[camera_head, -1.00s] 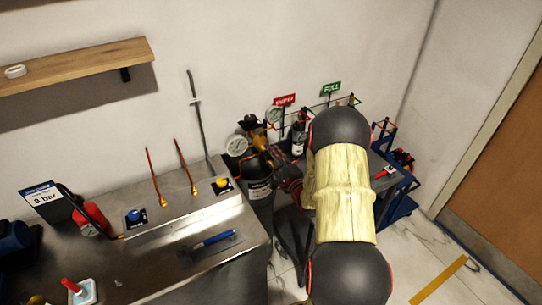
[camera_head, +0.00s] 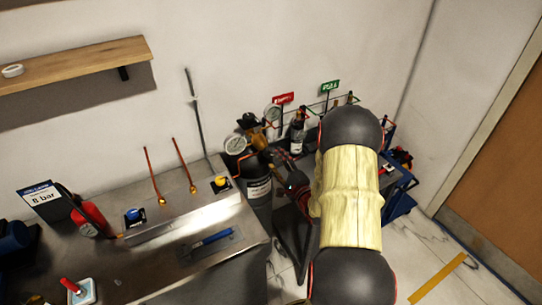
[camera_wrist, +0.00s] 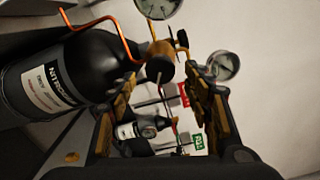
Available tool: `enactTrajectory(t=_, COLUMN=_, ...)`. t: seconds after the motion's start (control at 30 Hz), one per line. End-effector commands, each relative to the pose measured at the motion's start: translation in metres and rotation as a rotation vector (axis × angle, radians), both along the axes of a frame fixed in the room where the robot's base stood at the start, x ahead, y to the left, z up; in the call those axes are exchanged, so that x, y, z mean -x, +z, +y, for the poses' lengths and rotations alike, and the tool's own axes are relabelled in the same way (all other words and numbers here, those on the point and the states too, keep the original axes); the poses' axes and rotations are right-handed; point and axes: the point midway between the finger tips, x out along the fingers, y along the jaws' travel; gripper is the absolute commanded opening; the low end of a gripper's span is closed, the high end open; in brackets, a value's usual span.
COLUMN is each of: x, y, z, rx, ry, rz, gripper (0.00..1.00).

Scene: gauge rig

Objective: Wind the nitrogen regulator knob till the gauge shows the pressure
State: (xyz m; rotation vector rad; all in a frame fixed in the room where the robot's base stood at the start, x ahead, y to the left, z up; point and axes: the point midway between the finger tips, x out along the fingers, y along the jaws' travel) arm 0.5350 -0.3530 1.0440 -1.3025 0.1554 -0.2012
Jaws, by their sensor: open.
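The black nitrogen cylinder (camera_head: 256,186) stands beside the bench's right end; its label shows in the wrist view (camera_wrist: 47,88). The brass regulator (camera_head: 256,131) is on top. Its dark round knob (camera_wrist: 160,69) faces the wrist camera. One white-faced gauge (camera_head: 235,145) sits at the regulator's left, a second (camera_head: 272,113) behind it. In the wrist view one gauge (camera_wrist: 158,6) is cut by the top edge, and another (camera_wrist: 224,66) is at the right. I cannot read the needles. My gripper (camera_wrist: 164,84) is open, the knob showing between its fingertips; contact is not visible. A sign (camera_head: 42,199) reads 8 bar.
The steel bench (camera_head: 160,262) holds a red extinguisher-like bottle (camera_head: 90,218), copper rods, a blue-handled tool (camera_head: 212,239) and blue and yellow knobs. Another dark bottle (camera_head: 297,136) stands behind, near the red sign (camera_head: 283,98) and green sign (camera_head: 331,86). A blue cart is at right.

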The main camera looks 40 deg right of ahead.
Motion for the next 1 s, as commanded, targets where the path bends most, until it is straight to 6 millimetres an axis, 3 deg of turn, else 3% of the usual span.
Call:
enactTrajectory(t=0.2, x=0.044, y=0.000, z=0.009, rx=0.000, ry=-0.004, rz=0.000, gripper=0.50)
enactTrajectory(t=0.4, x=0.067, y=0.000, z=0.016, rx=-0.001, ry=-0.001, rz=0.000, gripper=0.50)
enactTrajectory(t=1.0, x=0.073, y=0.000, z=0.018, rx=0.000, ry=0.000, rz=0.000, gripper=0.50)
